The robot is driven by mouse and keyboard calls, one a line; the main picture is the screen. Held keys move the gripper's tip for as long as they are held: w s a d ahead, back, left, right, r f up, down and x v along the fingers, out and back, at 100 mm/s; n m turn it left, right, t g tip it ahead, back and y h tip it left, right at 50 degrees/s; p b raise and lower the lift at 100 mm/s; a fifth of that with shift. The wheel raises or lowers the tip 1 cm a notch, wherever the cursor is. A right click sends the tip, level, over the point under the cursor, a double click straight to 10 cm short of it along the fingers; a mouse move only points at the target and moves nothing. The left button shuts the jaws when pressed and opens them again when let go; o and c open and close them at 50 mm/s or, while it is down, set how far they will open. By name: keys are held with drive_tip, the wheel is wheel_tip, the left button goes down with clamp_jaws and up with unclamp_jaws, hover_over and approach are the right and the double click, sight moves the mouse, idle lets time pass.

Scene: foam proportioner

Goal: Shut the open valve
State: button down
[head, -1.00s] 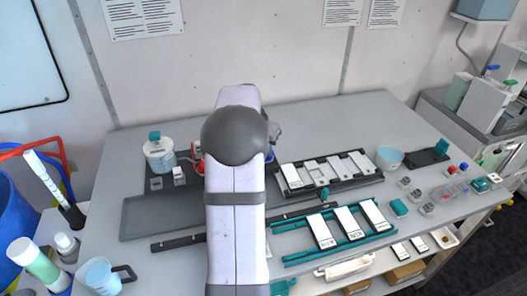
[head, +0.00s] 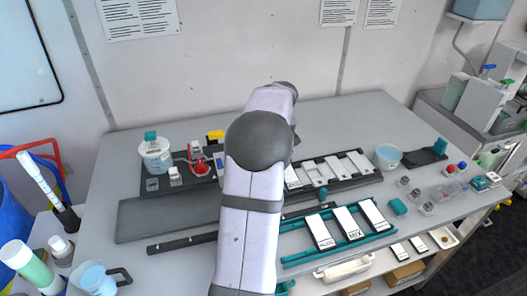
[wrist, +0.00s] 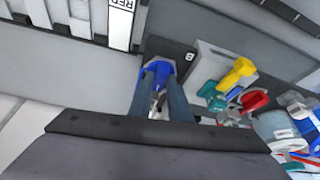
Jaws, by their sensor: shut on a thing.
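A blue handle (wrist: 156,72) sits between the two dark fingers of my gripper (wrist: 158,84) in the wrist view, and the fingers are shut on it. It is beside a dark plate marked B (wrist: 186,55). A yellow handle (wrist: 236,73) stands to its right, apart from the fingers, and also shows in the head view (head: 215,134). A red valve part (wrist: 254,100) is further right; it also shows in the head view (head: 198,158). In the head view, my arm hides the gripper and the blue handle. I cannot tell how far the blue handle is turned.
Teal fittings (wrist: 217,98) lie close to the yellow handle. A clear container (head: 156,156) with a teal cap stands at the back left. A black rack of white plates (head: 335,168) and a teal rack (head: 330,235) are right of my arm.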

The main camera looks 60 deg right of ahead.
drive_tip(key=shift+s+d+n+y, duration=0.15)
drive_tip(key=shift+n+y, duration=0.25)
drive_tip(key=shift+n, duration=0.9)
drive_tip(key=c, duration=2.5)
unclamp_jaws()
drive_tip(key=shift+c, duration=0.2)
drive_tip(key=o, duration=1)
drive_tip(key=shift+r+b, duration=0.1)
drive_tip(key=shift+b, duration=0.2)
drive_tip(key=shift+b+v, duration=1)
drive_tip(key=shift+v, duration=2.55)
